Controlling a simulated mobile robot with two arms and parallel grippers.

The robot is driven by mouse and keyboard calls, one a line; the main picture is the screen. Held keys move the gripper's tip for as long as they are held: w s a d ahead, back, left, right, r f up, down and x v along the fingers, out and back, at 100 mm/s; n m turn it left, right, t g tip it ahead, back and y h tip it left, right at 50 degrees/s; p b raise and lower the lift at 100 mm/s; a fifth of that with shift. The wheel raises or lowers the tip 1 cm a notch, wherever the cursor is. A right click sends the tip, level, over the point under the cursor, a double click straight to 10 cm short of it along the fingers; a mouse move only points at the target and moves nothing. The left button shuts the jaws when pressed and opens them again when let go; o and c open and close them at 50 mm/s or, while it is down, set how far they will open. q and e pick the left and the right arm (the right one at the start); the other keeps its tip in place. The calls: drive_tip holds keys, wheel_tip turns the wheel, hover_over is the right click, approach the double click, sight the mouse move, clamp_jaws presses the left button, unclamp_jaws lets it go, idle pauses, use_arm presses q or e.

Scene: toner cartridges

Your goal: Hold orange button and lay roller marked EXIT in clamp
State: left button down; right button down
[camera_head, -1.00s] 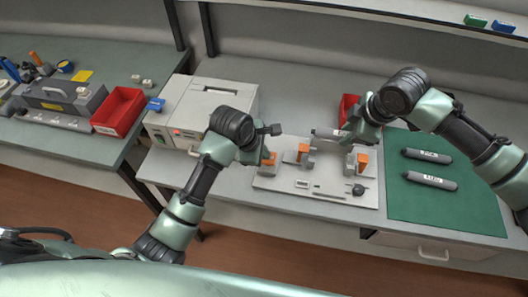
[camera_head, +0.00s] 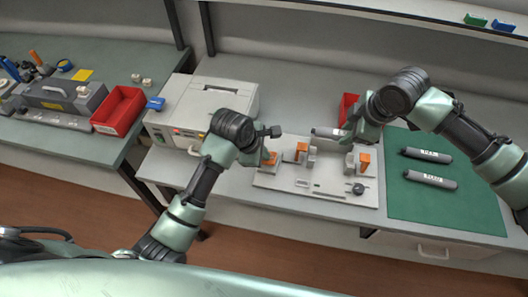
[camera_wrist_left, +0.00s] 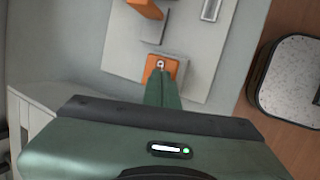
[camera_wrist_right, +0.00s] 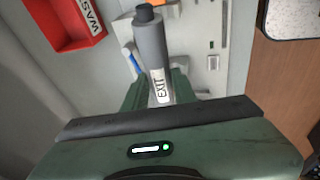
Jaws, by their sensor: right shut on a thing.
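My right gripper (camera_head: 350,138) is shut on the roller marked EXIT (camera_wrist_right: 162,88), a dark grey cylinder with a white label. In the head view this roller (camera_head: 326,133) lies roughly level above the back of the grey clamp plate (camera_head: 318,190). The clamp has two upright holders with orange parts, a left one (camera_head: 301,150) and a right one (camera_head: 364,161). The orange button (camera_wrist_left: 160,68) is at the plate's left end. My left gripper (camera_wrist_left: 162,82) has its fingers together at the button; I cannot tell how hard it presses.
Two more labelled rollers, an upper (camera_head: 428,155) and a lower (camera_head: 430,179), lie on the green mat (camera_head: 450,215). A red bin (camera_head: 347,108) stands behind the plate. A beige machine (camera_head: 215,100) stands at the left, with another red bin (camera_head: 120,110) beyond it.

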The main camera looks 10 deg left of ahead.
use_arm(q)
drive_tip(key=shift+s+f, duration=0.1)
drive_tip(key=shift+f, duration=0.8)
